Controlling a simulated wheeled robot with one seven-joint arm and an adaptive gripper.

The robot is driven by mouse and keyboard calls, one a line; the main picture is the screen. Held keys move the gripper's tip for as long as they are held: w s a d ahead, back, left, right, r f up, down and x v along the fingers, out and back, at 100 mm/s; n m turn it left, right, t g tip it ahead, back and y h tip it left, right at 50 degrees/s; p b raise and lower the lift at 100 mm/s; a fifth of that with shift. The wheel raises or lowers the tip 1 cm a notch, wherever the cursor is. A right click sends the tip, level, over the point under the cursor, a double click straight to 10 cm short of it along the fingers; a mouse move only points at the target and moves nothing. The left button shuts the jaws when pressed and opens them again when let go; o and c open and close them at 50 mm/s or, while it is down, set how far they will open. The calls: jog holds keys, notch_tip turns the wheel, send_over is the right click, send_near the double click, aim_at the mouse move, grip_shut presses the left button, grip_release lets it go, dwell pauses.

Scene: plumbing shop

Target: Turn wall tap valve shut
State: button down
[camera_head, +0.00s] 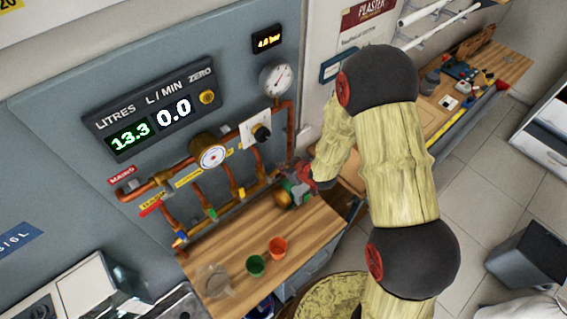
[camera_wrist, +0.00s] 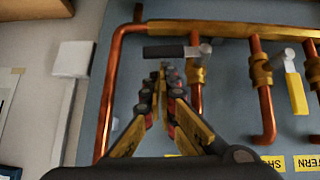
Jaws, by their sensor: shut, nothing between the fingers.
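In the wrist view a grey-handled lever valve (camera_wrist: 170,51) sits on a copper pipe, its lever lying level across the picture. A second valve (camera_wrist: 262,72) to its right has a yellow lever (camera_wrist: 297,92) that hangs down across the picture. My gripper (camera_wrist: 165,78) is shut and empty, its tips just below the grey lever in the picture; I cannot tell whether they touch it. In the head view my gripper (camera_head: 287,196) is at the right end of the pipework, and my arm hides part of the wall there.
A wall panel (camera_head: 110,121) reads 13.3 litres and 0.0 L/min. A round gauge (camera_head: 275,78) and a brass meter (camera_head: 211,156) sit on the pipes.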

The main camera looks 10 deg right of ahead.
jog(key=shift+f, duration=0.15)
jog(key=shift+d+f+b, duration=0.25)
jog(key=shift+f+b, duration=0.5)
jog(key=shift+b, duration=0.1)
